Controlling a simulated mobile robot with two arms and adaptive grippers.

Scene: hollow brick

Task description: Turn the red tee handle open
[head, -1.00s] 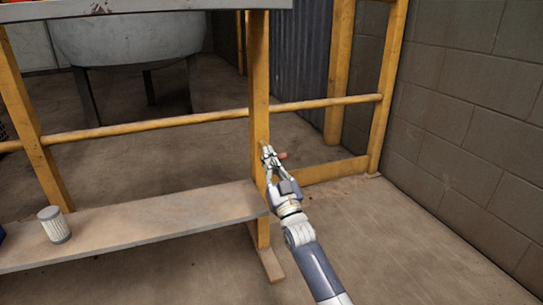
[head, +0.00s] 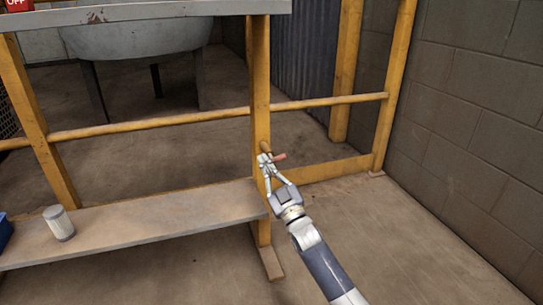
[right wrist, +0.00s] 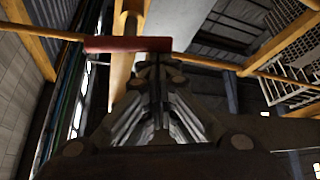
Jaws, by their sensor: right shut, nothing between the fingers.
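The red tee handle (head: 279,157) is a small bar at the yellow upright post, seen just right of my right fingertips in the head view. In the right wrist view the red bar (right wrist: 128,44) lies across the picture right beyond the fingertips. My right gripper (head: 264,159) is shut with nothing between its fingers. Its tips (right wrist: 158,62) are at the bar, near its right part in the wrist view; I cannot tell whether they touch it. The fingers hide part of the handle's mount. My left gripper is not in view.
The yellow post (head: 260,85) and a horizontal rail (head: 330,101) stand around the handle. A low shelf (head: 160,215) to the left carries a pale can (head: 59,223). A block wall (head: 460,130) is at the right. The floor right of the post is clear.

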